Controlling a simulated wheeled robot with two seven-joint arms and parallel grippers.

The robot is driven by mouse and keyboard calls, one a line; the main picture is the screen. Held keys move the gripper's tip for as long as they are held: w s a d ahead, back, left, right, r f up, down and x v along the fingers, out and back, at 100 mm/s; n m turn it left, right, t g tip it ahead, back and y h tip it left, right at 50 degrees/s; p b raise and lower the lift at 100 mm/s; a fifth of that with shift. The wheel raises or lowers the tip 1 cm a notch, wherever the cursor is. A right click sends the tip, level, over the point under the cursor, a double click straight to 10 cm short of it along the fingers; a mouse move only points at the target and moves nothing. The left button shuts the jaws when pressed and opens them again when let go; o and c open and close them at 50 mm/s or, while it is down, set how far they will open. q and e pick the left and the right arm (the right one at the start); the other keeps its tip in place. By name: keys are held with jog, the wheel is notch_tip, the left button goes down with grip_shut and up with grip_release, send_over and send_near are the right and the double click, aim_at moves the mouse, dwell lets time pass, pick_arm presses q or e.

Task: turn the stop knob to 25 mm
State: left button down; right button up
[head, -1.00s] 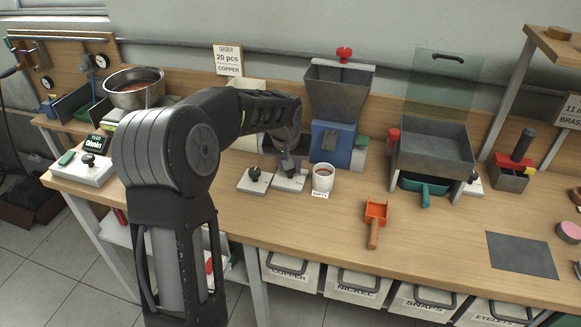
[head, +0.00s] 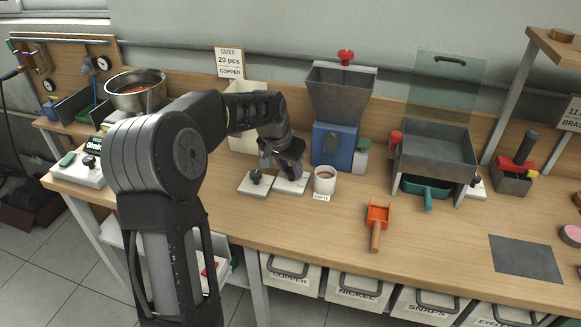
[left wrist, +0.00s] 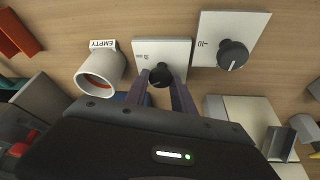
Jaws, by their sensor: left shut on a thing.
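The black knob (left wrist: 160,75) stands on a white plate (left wrist: 152,48) with small dark marks, which I cannot read clearly. In the head view this plate (head: 293,187) lies on the bench just left of the white cup, and my gripper hides its knob. My left gripper (left wrist: 158,84) is shut on this knob, one finger on each side. It also shows in the head view (head: 286,170), reaching down over the plate. A second black knob (left wrist: 232,55) on a similar plate (left wrist: 215,26), marked 10, sits beside it, apart from my fingers. My right gripper is not in view.
The white cup (head: 324,182) labelled EMPTY stands close beside the plate. A blue hopper machine (head: 334,143) rises behind it. An orange scoop (head: 377,215) lies farther right. The bench front around the dark mat (head: 524,257) is mostly clear.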

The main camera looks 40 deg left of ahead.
aim_at(284, 187)
pick_arm(q)
jog(key=c, duration=1.1)
grip_release()
jog(key=shift+b+v, duration=0.3)
jog(key=shift+v, duration=3.65)
